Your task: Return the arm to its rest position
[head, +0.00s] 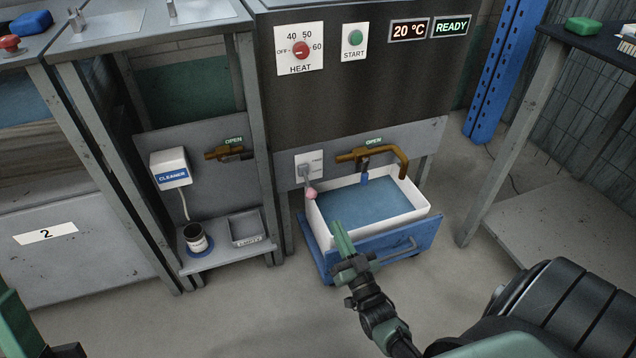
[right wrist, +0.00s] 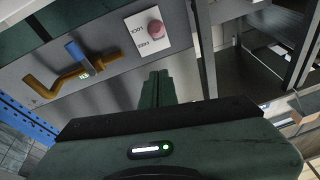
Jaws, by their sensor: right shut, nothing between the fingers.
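My right gripper (head: 338,226) is shut and empty. In the head view its green fingers overlap the front left rim of a white tub (head: 323,232) holding blue liquid. A lever with a pink knob (head: 311,193) is up and to the left of the fingertips, apart from them in the picture. In the right wrist view the closed fingers (right wrist: 157,76) point toward the grey panel below the pink knob (right wrist: 156,29) and its lettered plate (right wrist: 140,32). A green and dark part of my left arm shows at the lower left corner; its jaws cannot be made out.
The tub rests in a blue wheeled cart (head: 400,250). A brass tap (head: 385,155) with a blue handle hangs over it. A shelf (head: 225,258) with a can (head: 196,238) and a small grey tray (head: 245,228) is left. Open floor lies in front.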

